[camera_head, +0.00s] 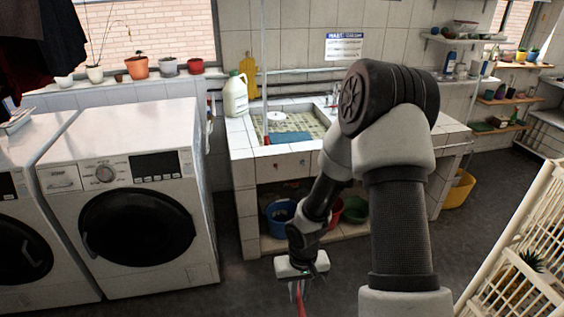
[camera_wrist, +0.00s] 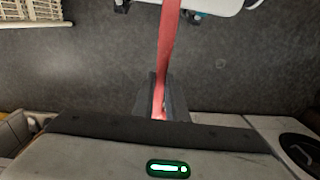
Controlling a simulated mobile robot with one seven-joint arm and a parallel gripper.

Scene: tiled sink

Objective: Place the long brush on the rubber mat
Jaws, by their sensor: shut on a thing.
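My gripper (camera_head: 301,279) hangs low over the floor in front of the sink counter. It also shows in the wrist view (camera_wrist: 160,112), shut on a long red handle (camera_wrist: 169,50), which I take to be the long brush. In the head view only a short red part of this brush (camera_head: 301,301) shows below the jaws, cut off by the picture's bottom edge. No bristles are visible. A flat blue piece (camera_head: 290,137), which looks like the rubber mat, lies at the front of the tiled sink, apart from and above my gripper.
The tiled sink counter (camera_head: 241,150) has a white jug (camera_head: 235,95) at its left and a thin upright pole (camera_head: 264,75) by the basin. Blue (camera_head: 281,215) and green (camera_head: 355,209) tubs sit underneath. Washing machines (camera_head: 130,190) stand left; a white crate (camera_head: 520,250) is right.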

